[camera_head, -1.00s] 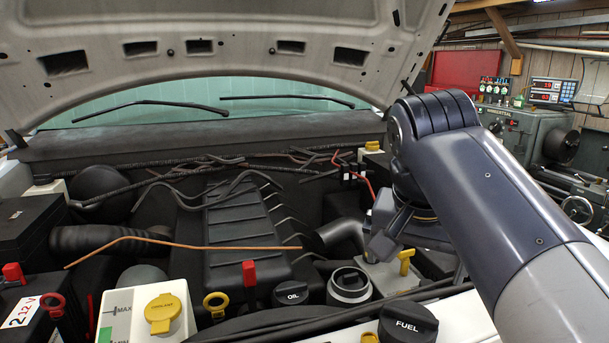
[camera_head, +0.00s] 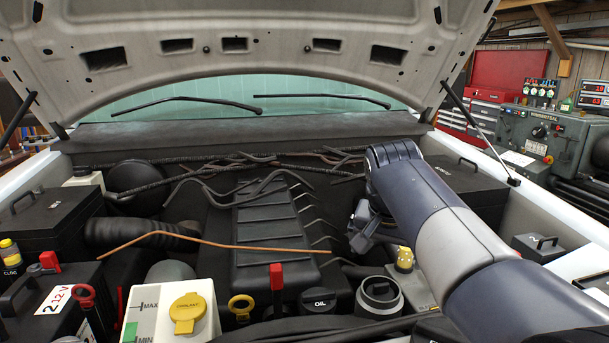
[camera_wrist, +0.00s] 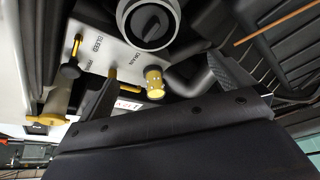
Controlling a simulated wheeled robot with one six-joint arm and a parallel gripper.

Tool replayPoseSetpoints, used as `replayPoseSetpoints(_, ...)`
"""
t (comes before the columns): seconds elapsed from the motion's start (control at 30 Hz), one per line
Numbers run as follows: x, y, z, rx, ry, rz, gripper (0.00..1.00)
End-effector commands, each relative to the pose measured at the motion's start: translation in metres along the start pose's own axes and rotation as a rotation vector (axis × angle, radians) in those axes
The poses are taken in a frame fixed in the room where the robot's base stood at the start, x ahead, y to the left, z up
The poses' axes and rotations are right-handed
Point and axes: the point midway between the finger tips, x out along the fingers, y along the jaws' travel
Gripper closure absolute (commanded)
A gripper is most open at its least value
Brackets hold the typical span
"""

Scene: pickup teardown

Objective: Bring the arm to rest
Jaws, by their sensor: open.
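My arm reaches in from the lower right of the head view over the engine bay, bent down at its far end. My gripper (camera_head: 364,232) hangs below that bend, right of the ribbed black engine cover (camera_head: 262,222), with its fingers small and partly hidden by the arm. It is open, and I see nothing held in it. In the wrist view, a broad dark part of mine fills the bottom. Beyond it are a round black-and-grey filler neck (camera_wrist: 148,20) and a yellow knob (camera_wrist: 154,82) on a pale plate marked DRAIN.
The raised hood (camera_head: 260,40) hangs above the bay, with a prop rod (camera_head: 478,130) at right. A coolant tank with yellow cap (camera_head: 187,312), an oil cap (camera_head: 318,300) and a thin copper-coloured rod (camera_head: 215,245) lie in front. A black handled box (camera_head: 540,246) sits at right.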

Motion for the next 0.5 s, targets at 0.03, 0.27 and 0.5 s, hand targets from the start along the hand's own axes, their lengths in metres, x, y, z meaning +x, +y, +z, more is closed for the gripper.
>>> replayPoseSetpoints(0.03, 0.008, 0.001, 0.005, 0.000, -0.002, 0.001, 0.00)
replayPoseSetpoints(0.27, 0.048, 0.002, 0.021, -0.001, -0.002, 0.002, 0.00)
replayPoseSetpoints(0.5, 0.054, 0.002, 0.029, 0.001, 0.006, -0.003, 0.00)
